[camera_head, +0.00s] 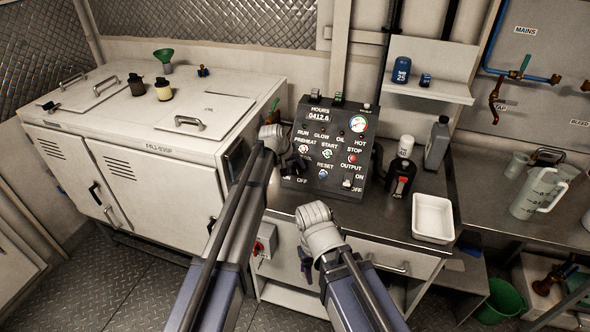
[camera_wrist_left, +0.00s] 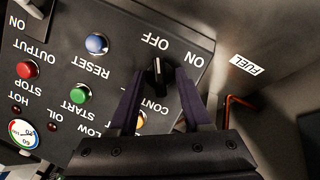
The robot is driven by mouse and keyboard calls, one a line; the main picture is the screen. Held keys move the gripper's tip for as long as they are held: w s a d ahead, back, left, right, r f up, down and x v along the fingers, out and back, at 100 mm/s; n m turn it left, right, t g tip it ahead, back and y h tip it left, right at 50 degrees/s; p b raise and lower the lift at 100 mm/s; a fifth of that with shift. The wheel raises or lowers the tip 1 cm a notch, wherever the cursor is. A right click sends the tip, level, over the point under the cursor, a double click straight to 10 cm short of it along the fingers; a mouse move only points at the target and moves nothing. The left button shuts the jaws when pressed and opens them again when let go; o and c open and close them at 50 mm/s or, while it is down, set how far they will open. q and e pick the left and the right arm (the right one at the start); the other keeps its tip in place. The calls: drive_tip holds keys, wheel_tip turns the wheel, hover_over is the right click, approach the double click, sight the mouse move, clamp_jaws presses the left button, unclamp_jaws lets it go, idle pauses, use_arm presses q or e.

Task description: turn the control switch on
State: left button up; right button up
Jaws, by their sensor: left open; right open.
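The control switch is a small black knob (camera_wrist_left: 156,72) on the dark control panel, seen upside down in the left wrist view. Its pale mark points toward the OFF label; an ON label lies to the right. My left gripper (camera_wrist_left: 159,80) is open, with one finger on each side of the knob and a visible gap to each. In the head view my left gripper (camera_head: 292,161) is at the lower left of the control panel (camera_head: 335,125) and hides the knob. My right gripper (camera_head: 306,266) hangs low before the bench, away from the panel, and is open.
A second switch marked ON and OFF (camera_head: 347,181) is at the panel's lower right. The blue reset button (camera_wrist_left: 97,44) and green start button (camera_wrist_left: 80,93) are near my left fingers. A black-red container (camera_head: 400,180) and white tray (camera_head: 433,218) stand to the right.

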use_arm(q)
clamp_jaws()
drive_tip(key=shift+m, duration=0.3)
idle(0.5)
drive_tip(key=shift+d+r+m+y, duration=0.1)
drive_tip(key=shift+m+y, duration=0.3)
drive_tip(key=shift+m, duration=0.5)
drive_tip(key=shift+s+d+m+y+p, duration=0.1)
drive_tip(key=shift+m+y+p, duration=0.35)
drive_tip(key=shift+m, duration=0.75)
drive_tip(key=m+y, duration=0.1)
drive_tip(key=m, duration=0.2)
drive_tip(key=shift+t, duration=0.3)
drive_tip(key=shift+s+d+m+t+y+b, duration=0.1)
drive_tip(key=shift+m+t+y+b, duration=0.3)
drive_tip(key=shift+m, duration=0.8)
